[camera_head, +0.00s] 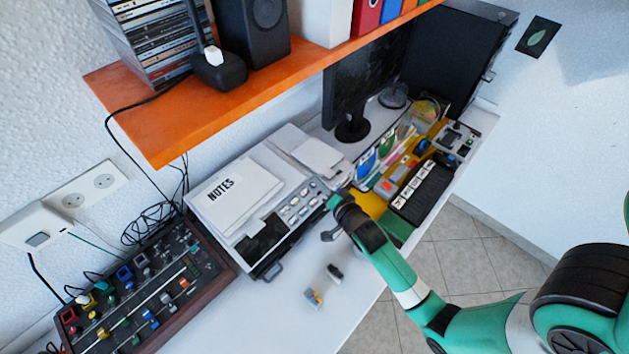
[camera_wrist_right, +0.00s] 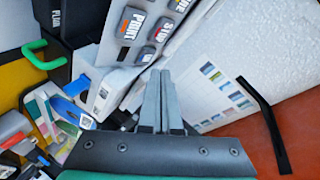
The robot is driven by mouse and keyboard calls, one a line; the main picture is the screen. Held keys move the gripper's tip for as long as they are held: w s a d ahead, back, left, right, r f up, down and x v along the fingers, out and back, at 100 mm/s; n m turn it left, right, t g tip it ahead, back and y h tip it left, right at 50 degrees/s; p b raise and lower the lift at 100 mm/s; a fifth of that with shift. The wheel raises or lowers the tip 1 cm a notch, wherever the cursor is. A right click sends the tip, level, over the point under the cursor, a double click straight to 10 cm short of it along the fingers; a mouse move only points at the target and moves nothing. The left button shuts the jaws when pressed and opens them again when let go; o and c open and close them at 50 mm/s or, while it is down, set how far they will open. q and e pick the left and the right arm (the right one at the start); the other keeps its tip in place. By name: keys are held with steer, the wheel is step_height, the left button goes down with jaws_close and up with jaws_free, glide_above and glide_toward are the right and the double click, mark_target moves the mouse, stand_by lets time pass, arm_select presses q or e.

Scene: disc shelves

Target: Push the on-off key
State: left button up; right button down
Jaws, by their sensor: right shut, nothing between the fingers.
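A white machine with a key panel (camera_head: 298,206) stands on the desk in the head view. In the right wrist view its dark grey keys show close up: a PRINT key (camera_wrist_right: 132,23), a STOP key (camera_wrist_right: 162,27) and a small key (camera_wrist_right: 147,53) below them. I cannot read an on-off label on any of them. My right gripper (camera_head: 333,201) is at the panel's right end. In the wrist view its grey fingers (camera_wrist_right: 159,76) are shut and empty, with tips just below the small key; I cannot tell if they touch anything. My left gripper is not in view.
A NOTES pad (camera_head: 232,190) lies on the machine. A knob-covered mixer (camera_head: 140,300) stands left, and the orange shelf (camera_head: 180,120) hangs above. A monitor (camera_head: 362,85) and a yellow tray (camera_head: 371,203) are to the right. The front desk strip holds small items.

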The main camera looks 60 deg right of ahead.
steer(key=shift+r, duration=0.1)
steer(key=s+r+p, duration=0.1)
steer(key=p, duration=0.1)
steer(key=s+r+p, duration=0.1)
steer(key=r+p, duration=0.3)
steer(key=shift+s+a, duration=0.4)
stand_by(0.3)
